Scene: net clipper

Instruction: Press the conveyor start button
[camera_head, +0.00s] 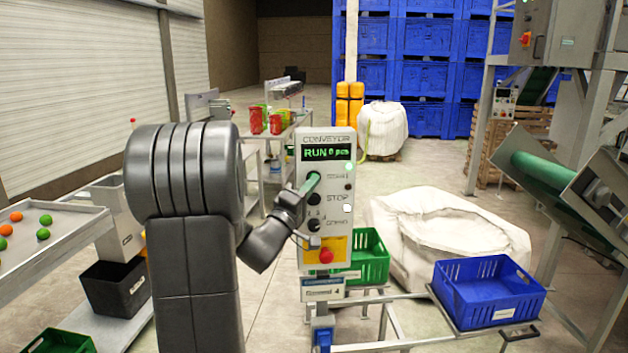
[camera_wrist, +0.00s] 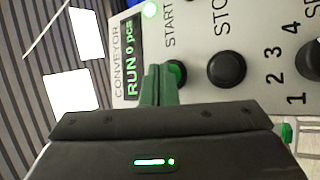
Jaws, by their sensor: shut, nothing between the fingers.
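The conveyor control panel (camera_head: 342,207) is a pale upright box, and its display (camera_head: 329,152) reads "RUN 0 pcs" in green. It also shows in the wrist view, where the green start button (camera_wrist: 176,73) sits under the word START, partly hidden by my fingers. The black stop button (camera_wrist: 227,69) is beside it. My gripper (camera_head: 313,182) is shut and empty, with its green fingertips (camera_wrist: 159,72) at the start button. They look to be touching it or very close; I cannot tell how far it is pressed. A red emergency button (camera_head: 326,256) sits on yellow lower down.
A blue crate (camera_head: 487,310) rests on the conveyor frame at right, and a green crate (camera_head: 375,262) stands behind the panel. A white bulk bag (camera_head: 450,235) lies behind them. A tray (camera_head: 75,228) with orange and green balls is at left.

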